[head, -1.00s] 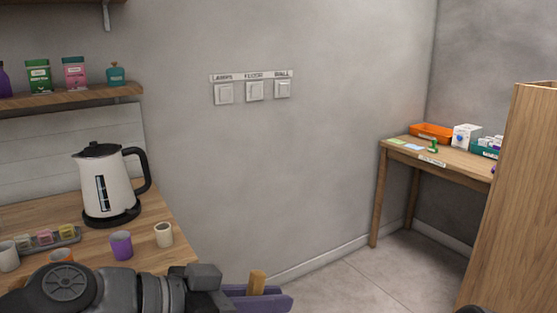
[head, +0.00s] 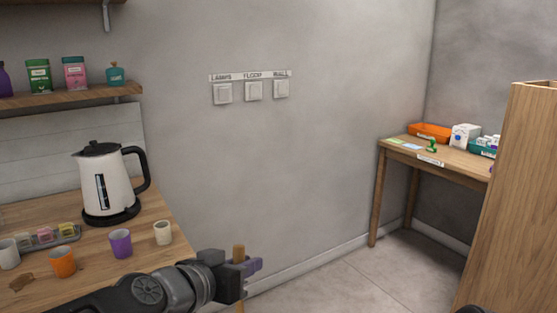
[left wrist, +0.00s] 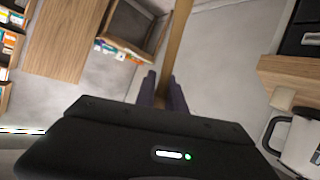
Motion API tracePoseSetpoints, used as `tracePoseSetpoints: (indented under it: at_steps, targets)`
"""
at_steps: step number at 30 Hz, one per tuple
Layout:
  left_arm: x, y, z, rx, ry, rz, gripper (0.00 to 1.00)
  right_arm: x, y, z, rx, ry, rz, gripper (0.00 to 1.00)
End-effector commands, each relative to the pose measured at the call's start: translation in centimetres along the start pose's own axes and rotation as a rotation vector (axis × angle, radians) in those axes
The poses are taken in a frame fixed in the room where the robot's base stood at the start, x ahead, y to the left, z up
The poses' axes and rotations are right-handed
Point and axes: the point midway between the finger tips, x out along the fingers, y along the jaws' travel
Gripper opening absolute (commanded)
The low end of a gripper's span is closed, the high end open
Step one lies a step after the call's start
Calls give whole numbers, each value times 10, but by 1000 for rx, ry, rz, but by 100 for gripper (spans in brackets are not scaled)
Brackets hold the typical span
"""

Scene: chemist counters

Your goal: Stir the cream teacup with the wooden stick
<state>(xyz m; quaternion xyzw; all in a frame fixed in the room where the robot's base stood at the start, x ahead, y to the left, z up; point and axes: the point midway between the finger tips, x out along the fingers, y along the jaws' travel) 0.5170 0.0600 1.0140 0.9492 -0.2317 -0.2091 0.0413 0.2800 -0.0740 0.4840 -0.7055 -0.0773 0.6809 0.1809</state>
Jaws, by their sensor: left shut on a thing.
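The cream teacup (head: 163,234) stands upright at the right end of the counter, beside a purple cup (head: 120,244). My left gripper (head: 250,267) is shut on the wooden stick (head: 239,252), to the right of and nearer than the cream teacup, apart from it. Only a short top piece of the stick shows above the fingers in the head view. In the left wrist view the stick (left wrist: 178,35) runs away from between the purple fingers (left wrist: 163,92).
A white kettle (head: 105,188) stands behind the cups. An orange cup (head: 62,262), a white cup (head: 9,254) and a tray of small cubes (head: 70,234) are at left. A shelf (head: 60,100) hangs above. Open floor (head: 350,285) lies right of the counter.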

Motion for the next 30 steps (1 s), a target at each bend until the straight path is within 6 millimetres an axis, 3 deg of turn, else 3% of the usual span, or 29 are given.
tracePoseSetpoints:
  at_steps: [6, 21, 26, 30]
  targets:
    - [13, -22, 5, -36, 15, -85, 0, 0, 0, 0, 0, 0, 0, 0]
    - [27, -44, 13, -77, 34, -184, 0, 0, 0, 0, 0, 0, 0, 0]
    - [38, -70, 24, -117, 51, -287, 0, 0, 0, 0, 0, 0, 0, 0]
    - [46, -107, 42, -180, 78, -438, 0, 0, 0, 0, 0, 0, 0, 0]
